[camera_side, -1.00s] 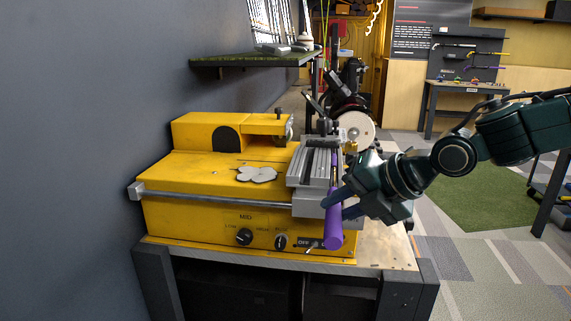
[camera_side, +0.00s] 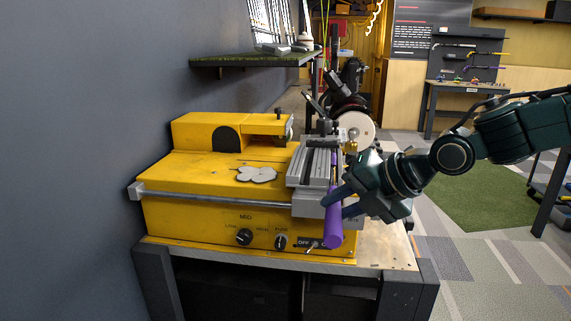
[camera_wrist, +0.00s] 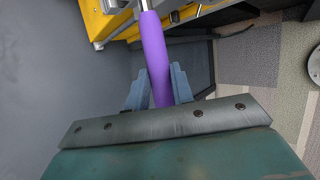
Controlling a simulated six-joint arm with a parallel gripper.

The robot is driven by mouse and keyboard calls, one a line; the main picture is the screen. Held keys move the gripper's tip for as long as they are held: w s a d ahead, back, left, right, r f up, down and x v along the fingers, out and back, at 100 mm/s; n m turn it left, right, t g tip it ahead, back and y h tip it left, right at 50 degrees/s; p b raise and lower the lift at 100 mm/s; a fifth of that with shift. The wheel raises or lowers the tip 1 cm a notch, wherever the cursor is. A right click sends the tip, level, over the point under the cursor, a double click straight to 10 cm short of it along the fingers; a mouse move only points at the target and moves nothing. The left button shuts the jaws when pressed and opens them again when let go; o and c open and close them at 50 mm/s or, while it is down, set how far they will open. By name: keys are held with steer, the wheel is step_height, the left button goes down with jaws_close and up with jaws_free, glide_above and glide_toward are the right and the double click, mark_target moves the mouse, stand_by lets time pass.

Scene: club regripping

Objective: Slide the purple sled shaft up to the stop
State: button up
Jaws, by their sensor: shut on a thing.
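The purple sled shaft (camera_side: 334,222) stands out along the right side of the grey metal sled (camera_side: 313,166) on the yellow machine. Its thick purple end hangs past the machine's front edge. My gripper (camera_side: 338,205) is shut on the purple shaft from the right. In the wrist view the purple shaft (camera_wrist: 154,55) runs between the two blue fingers of my gripper (camera_wrist: 157,90), and a bare metal rod (camera_wrist: 145,5) continues from its far end. The stop cannot be made out clearly.
The yellow machine (camera_side: 200,215) with dials and a switch sits on a dark-legged bench. A pale disc wheel (camera_side: 357,127) stands behind the sled. A grey wall (camera_side: 80,150) is at the left. Open floor lies to the right.

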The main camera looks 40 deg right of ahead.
steer(key=shift+w+d, duration=0.1)
steer(key=shift+d, duration=0.05)
steer(key=o, duration=1.1)
steer(key=shift+c, duration=0.2)
steer(key=shift+r, duration=0.1)
steer(key=v, duration=1.3)
steer(key=shift+s+r, duration=0.2)
steer(key=shift+s, duration=0.1)
steer(key=shift+d, duration=0.1)
steer(key=s+d+f+m+g+h, duration=0.1)
steer(key=s+d+f+m, duration=0.3)
steer(key=m, duration=0.8)
steer(key=s+d+f+m+g+h, duration=0.1)
steer(key=s+d+f+m, duration=0.3)
steer(key=m, duration=0.9)
steer(key=s+f+g, duration=0.1)
steer(key=s, duration=0.1)
steer(key=shift+s+f+m+g+h, duration=0.3)
steer(key=shift+s+f+g+h, duration=0.05)
steer(key=shift+s+g+h, duration=0.05)
